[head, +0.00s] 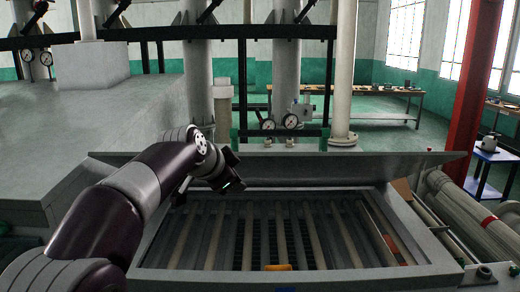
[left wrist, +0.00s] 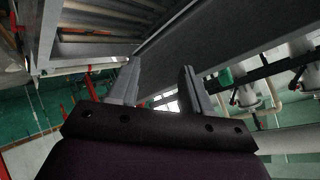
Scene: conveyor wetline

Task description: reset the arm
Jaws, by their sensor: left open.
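My left arm comes in from the left in the head view and bends over the left side of a grey metal trough. My left gripper (head: 232,184) is above the trough's back left part. In the left wrist view my left gripper (left wrist: 160,85) shows two fingers spread apart with nothing between them. My right gripper is in neither view.
The trough (head: 300,272) holds a row of bars or rollers, with a small orange piece (head: 278,267) at its front. Pipes (head: 470,205) run along its right. A red post (head: 470,90) stands farther right. Gauges (head: 290,121) and pipes stand behind.

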